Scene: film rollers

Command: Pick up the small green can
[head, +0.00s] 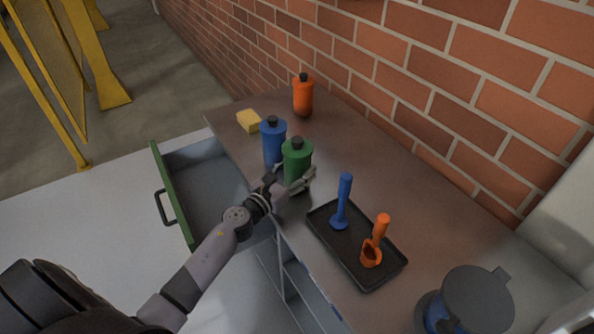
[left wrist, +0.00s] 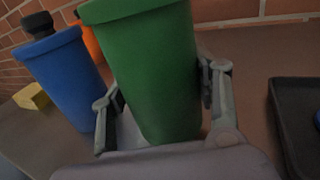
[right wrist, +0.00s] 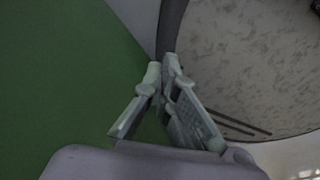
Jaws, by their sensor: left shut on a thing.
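The green can (head: 297,161) has a dark cap and stands about upright near the front edge of the brown worktop. My left gripper (head: 300,184) is shut on its lower part. In the left wrist view the green can (left wrist: 155,75) sits between the two fingers (left wrist: 160,100), one on each side. I cannot tell whether its base touches the worktop. My right gripper (right wrist: 165,65) is shut and empty, its fingertips together, beside a green surface; it is not in the head view.
A blue bottle (head: 272,145) stands close to the can's left. An orange bottle (head: 303,97) and yellow sponge (head: 249,121) are farther back. A black tray (head: 346,262) with blue and orange scoops is at right. An open drawer (head: 172,195) juts out at left. A brick wall (head: 400,75) runs behind.

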